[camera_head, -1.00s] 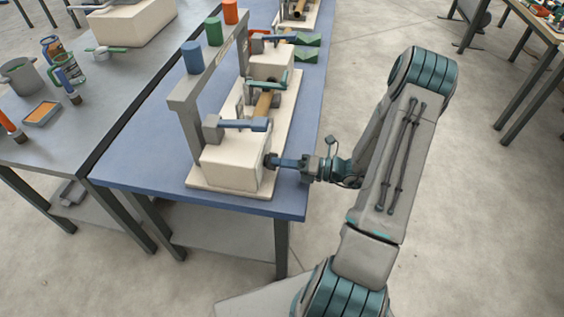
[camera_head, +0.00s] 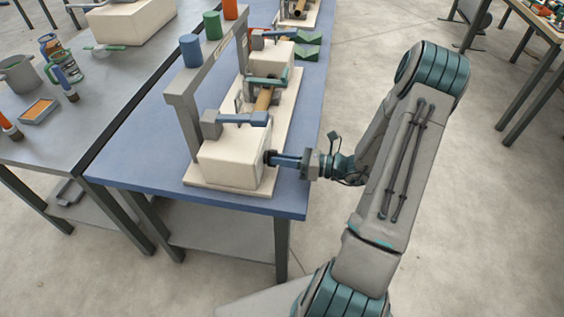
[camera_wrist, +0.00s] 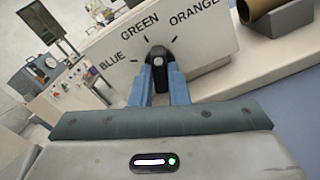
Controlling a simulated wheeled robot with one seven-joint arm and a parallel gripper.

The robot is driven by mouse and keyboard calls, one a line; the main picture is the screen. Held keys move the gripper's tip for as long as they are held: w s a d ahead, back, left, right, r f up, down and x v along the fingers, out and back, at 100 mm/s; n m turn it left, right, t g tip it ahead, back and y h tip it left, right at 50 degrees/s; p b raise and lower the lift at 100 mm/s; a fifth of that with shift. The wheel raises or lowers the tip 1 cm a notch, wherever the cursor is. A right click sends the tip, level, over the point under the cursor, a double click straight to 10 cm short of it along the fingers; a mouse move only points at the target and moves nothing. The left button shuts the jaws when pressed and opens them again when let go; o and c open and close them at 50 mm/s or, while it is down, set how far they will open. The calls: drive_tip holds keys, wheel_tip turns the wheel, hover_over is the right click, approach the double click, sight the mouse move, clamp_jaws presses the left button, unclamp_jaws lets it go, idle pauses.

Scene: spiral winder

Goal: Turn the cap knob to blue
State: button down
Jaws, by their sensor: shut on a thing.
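The cap knob (camera_wrist: 158,60) is a dark knob on the pale side face of the winder's block (camera_head: 231,160). In the wrist view, the words BLUE, GREEN and ORANGE run around it from lower left to upper right, with short tick marks. My gripper (camera_wrist: 159,78) has its two blue fingers on either side of the knob's grip and is shut on it. The grip's long side stands about upright in that view; which tick it points to is not clear. In the head view, my gripper (camera_head: 277,159) meets the block's right face; the fingers hide most of the knob there.
The winder stands on a blue table (camera_head: 140,163). A grey frame over it carries a blue cylinder (camera_head: 190,51), a green one (camera_head: 213,26) and an orange one (camera_head: 231,9). A brown tube (camera_head: 263,100) lies behind the block. Open floor is to the right.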

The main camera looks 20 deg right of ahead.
drive_tip(key=n+b, duration=0.2)
drive_tip(key=n, duration=0.2)
drive_tip(key=shift+f+n+b, duration=0.15)
drive_tip(key=shift+n+b, duration=0.15)
drive_tip(key=n+b, duration=0.3)
drive_tip(key=n, duration=0.1)
drive_tip(key=shift+n, duration=0.3)
drive_tip(key=n+b, duration=0.5)
drive_tip(key=shift+n+b, duration=1.1)
drive_tip(key=shift+n, duration=0.1)
drive_tip(key=c, duration=1.4)
unclamp_jaws()
drive_tip(key=shift+s+d, duration=0.1)
drive_tip(key=shift+d, duration=0.05)
